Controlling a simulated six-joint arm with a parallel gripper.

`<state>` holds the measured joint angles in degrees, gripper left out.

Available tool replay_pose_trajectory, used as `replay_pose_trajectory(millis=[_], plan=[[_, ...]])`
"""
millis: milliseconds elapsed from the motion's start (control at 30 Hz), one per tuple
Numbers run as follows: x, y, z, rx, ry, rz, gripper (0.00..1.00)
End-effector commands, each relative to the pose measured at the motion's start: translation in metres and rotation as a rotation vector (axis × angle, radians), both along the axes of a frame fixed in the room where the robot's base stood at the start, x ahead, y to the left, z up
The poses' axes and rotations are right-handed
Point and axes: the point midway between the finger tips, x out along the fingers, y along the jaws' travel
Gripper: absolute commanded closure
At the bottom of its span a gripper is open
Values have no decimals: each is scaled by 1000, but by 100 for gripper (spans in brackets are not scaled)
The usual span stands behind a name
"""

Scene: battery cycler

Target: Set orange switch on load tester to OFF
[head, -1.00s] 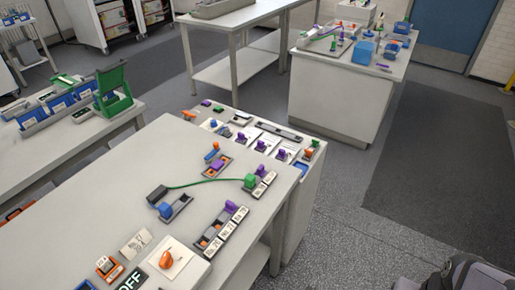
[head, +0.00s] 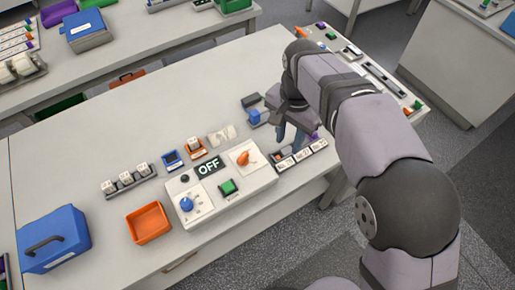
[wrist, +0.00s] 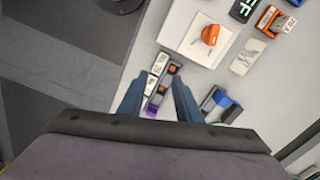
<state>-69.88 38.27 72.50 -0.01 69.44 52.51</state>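The load tester (head: 218,198) is a white box on the bench with a black OFF sign (head: 208,168), a blue knob (head: 187,203) and a green button (head: 228,187). Its orange switch (head: 244,158) sits on a white plate at the box's far right corner. The orange switch also shows in the wrist view (wrist: 210,35), on the white plate at the upper middle. My gripper (head: 288,132) is above the bench, to the right of the switch in the head view. In the wrist view my gripper (wrist: 157,95) has its two fingers spread with nothing held.
A labelled rack (head: 300,153) lies below my gripper. A grey holder with a blue part (head: 256,117) is close by. An orange tray (head: 148,223) and a blue box (head: 53,238) stand left of the tester. The bench's far left is clear.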

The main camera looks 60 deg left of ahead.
Motion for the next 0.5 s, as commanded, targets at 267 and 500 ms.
replay_pose_trajectory(millis=[267, 500], plan=[[-96, 57, 4, 2, -1, 53, 69], [-109, 63, 3, 2, -1, 56, 69]])
